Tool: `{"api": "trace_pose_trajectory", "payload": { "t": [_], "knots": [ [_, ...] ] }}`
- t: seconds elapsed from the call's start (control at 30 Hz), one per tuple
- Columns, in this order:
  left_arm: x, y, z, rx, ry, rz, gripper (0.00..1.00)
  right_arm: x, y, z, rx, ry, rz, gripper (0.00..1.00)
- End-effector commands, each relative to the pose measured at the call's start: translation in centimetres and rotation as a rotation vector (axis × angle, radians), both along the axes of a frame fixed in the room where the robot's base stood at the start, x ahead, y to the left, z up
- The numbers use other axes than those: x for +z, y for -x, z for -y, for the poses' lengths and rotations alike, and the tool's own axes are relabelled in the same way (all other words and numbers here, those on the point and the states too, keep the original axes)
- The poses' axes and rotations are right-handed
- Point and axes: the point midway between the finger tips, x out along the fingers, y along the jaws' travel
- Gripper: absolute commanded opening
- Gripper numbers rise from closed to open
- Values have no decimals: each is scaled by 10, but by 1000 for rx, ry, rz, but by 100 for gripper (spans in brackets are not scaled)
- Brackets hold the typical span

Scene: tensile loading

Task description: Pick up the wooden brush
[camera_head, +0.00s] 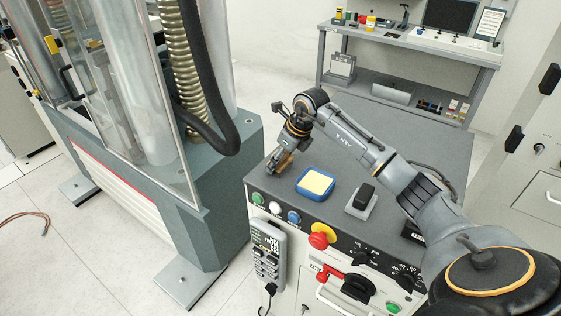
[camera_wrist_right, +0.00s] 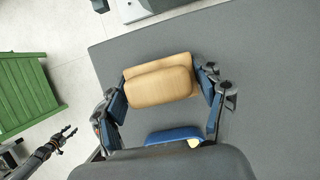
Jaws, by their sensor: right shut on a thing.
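The wooden brush (camera_wrist_right: 158,88) is a light-brown wooden piece between the fingers of my right gripper (camera_wrist_right: 163,98) in the wrist view. My right gripper is shut on it, with a blue-padded finger at each side. In the head view my right gripper (camera_head: 277,160) points down over the left part of the grey cabinet top, and a small part of the brush (camera_head: 285,160) shows beside the fingers. I cannot tell whether the brush touches the surface. My left gripper (camera_wrist_right: 68,134) shows small at the lower left of the wrist view, its fingers apart and empty.
A black object on a grey stand (camera_head: 362,198) stands further right. The testing machine (camera_head: 150,110) rises at the left. Buttons and a red-yellow knob (camera_head: 322,236) line the cabinet's front.

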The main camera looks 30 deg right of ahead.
Motion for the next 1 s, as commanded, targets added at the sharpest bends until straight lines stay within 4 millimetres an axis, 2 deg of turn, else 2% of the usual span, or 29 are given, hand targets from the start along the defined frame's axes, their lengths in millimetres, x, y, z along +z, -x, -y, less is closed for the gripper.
{"api": "trace_pose_trajectory", "payload": {
  "t": [0.37,0.53,0.77,1.0],
  "knots": [
    [-9,1,0,-1,0,-1,40,7,-1,0,1,1,2,36],
    [-30,1,0,-1,-1,-2,40,32,1,-1,2,3,8,36],
    [-51,1,0,-2,-1,-2,40,88,38,-31,4,4,9,36],
    [-71,1,0,-2,-1,-3,40,113,83,-67,3,3,5,36]
  ]
}}
